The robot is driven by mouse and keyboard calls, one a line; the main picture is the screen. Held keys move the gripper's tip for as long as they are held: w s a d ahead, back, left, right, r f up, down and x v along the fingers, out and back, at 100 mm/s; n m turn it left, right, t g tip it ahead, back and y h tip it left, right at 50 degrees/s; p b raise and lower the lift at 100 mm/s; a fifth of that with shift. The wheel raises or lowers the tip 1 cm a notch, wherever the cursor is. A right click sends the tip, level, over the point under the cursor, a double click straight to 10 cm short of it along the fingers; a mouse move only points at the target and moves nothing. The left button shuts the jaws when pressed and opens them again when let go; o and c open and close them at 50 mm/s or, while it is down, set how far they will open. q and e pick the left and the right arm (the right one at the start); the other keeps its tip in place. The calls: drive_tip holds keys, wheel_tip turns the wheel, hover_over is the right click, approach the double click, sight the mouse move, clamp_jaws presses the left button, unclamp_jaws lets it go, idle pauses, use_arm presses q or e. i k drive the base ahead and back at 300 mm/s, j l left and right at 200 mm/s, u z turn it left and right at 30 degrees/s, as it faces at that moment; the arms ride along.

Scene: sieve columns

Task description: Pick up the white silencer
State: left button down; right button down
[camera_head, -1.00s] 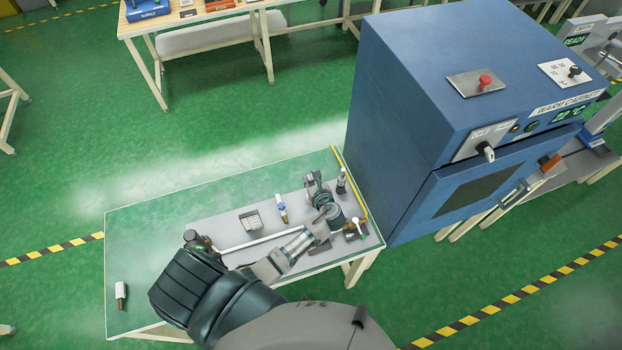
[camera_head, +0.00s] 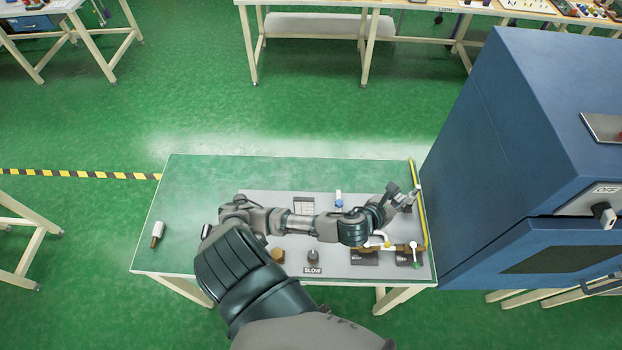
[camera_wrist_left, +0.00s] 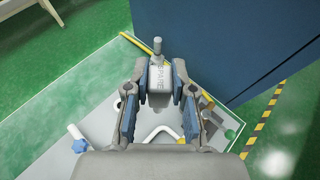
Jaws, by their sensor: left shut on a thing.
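A white cylinder with a brown end (camera_head: 157,234), which looks like the white silencer, lies at the left end of the table, well away from my left gripper. My left gripper (camera_head: 407,194) is over the right end of the table, near the yellow strip. In the left wrist view its fingers (camera_wrist_left: 159,82) are closed about a pale grey piece marked SPARE (camera_wrist_left: 157,78), with a short grey post at its far end. Whether this piece is lifted or still standing on the table, I cannot tell. My right gripper is not in view.
A white piece with a blue collar (camera_head: 338,198) stands on the grey mat (camera_head: 265,199). Brass and dark fittings (camera_head: 365,257) and a SLOW label (camera_head: 312,270) are along the front. The blue cabinet (camera_head: 515,150) rises close on the right.

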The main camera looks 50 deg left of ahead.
sight(158, 228)
drive_tip(key=u, duration=2.75)
